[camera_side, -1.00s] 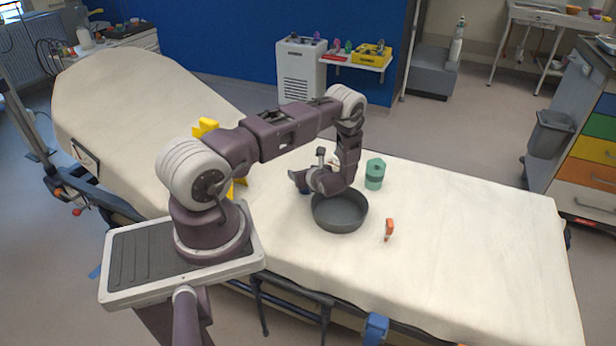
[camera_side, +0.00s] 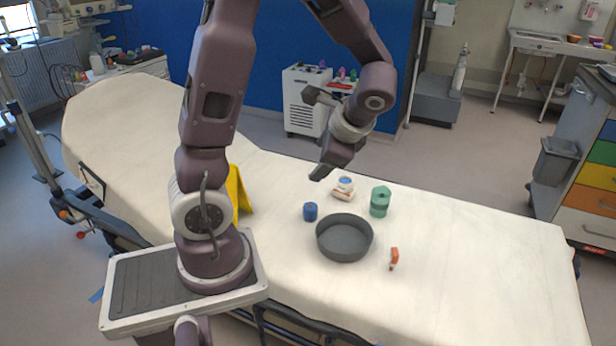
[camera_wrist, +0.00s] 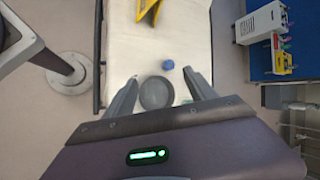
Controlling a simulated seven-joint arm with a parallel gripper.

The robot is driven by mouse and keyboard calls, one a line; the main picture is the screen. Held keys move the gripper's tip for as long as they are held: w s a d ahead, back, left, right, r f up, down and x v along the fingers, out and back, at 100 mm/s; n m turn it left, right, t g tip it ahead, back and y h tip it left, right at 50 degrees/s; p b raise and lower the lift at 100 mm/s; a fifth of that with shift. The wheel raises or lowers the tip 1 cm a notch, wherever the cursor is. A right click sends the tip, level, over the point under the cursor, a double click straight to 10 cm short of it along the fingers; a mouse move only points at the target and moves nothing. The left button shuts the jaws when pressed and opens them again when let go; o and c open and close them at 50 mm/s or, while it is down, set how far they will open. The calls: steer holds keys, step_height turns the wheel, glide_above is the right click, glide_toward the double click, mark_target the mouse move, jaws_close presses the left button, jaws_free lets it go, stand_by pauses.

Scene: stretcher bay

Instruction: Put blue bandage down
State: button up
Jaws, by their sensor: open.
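The blue bandage (camera_side: 310,212) is a small roll standing on the white stretcher sheet (camera_side: 460,270), just behind and left of the dark grey bowl (camera_side: 344,240). It is outside the bowl. In the wrist view, the blue bandage (camera_wrist: 168,65) shows beyond the bowl (camera_wrist: 156,93). My gripper (camera_side: 315,136) is raised well above the sheet, apart from the bandage. In the wrist view my gripper (camera_wrist: 162,80) has its two fingers spread wide, with nothing held between them.
A green container (camera_side: 380,201) stands behind and right of the bowl. A small orange item (camera_side: 394,258) is right of the bowl. A yellow folded sign (camera_side: 238,195) stands left. The sheet's right part is clear.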

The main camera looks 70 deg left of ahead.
steer(key=s+d+r+n+t+h, duration=0.2)
steer(key=s+d+r+t+h, duration=0.1)
steer(key=d, duration=0.6)
steer(key=s+d+r+n+t+h, duration=0.3)
steer(key=s+d+r, duration=0.3)
steer(key=d, duration=0.3)
steer(key=shift+s+d+r+t+h, duration=0.2)
steer(key=shift+s+t+h, duration=0.25)
steer(key=shift+h, duration=0.35)
